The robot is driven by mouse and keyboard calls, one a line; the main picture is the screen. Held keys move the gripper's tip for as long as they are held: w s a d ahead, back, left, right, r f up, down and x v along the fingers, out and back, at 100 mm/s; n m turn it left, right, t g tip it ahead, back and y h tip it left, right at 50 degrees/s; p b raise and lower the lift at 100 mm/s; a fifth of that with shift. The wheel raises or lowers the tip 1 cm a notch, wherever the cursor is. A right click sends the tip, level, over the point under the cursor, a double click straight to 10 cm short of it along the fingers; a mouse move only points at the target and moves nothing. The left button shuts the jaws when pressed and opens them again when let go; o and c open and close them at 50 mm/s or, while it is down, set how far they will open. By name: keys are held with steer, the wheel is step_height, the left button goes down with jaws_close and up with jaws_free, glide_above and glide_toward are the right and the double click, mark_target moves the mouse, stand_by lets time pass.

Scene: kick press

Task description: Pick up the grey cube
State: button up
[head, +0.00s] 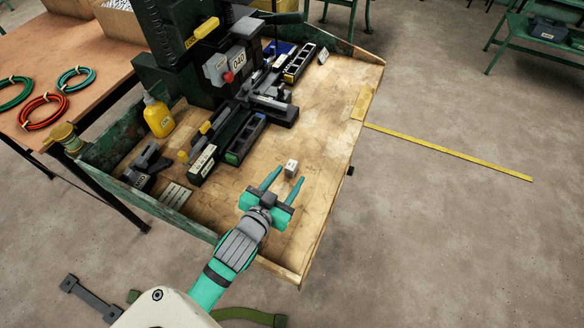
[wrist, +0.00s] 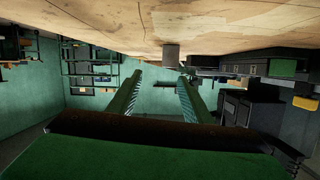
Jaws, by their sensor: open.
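The grey cube (head: 291,168) is small and pale, with dark marks on it. It sits on the wooden bench top, in the clear area right of the machine parts. My gripper (head: 290,177) is open and empty, with its two teal fingers pointing at the cube. In the head view the cube shows at the fingertips, between their lines; I cannot tell whether it is inside the jaws. The wrist view is upside down. There the cube (wrist: 171,56) stands on the bench top beyond the open fingers (wrist: 160,77), apart from them and roughly between their lines.
A dark green press (head: 180,60) stands at the back of the bench (head: 325,135). A raised green edge (head: 150,201) borders the bench's left front. Bare wood surrounds the cube on the right.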

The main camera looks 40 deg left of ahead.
mark_target(289, 170)
steer(key=shift+s+a+f+n+g, duration=0.2)
steer(key=shift+a+f+n+g, duration=0.4)
steer(key=shift+a+n, duration=0.15)
steer(key=shift+w+f, duration=0.25)
steer(key=shift+w, duration=0.2)
steer(key=shift+w+a+f, duration=0.2)
steer(key=shift+w+a, duration=0.1)
steer(key=shift+w, duration=0.15)
steer(key=shift+r+x, duration=0.2)
steer(key=shift+x, duration=2.3)
steer(key=shift+w, duration=0.1)
jaws_close()
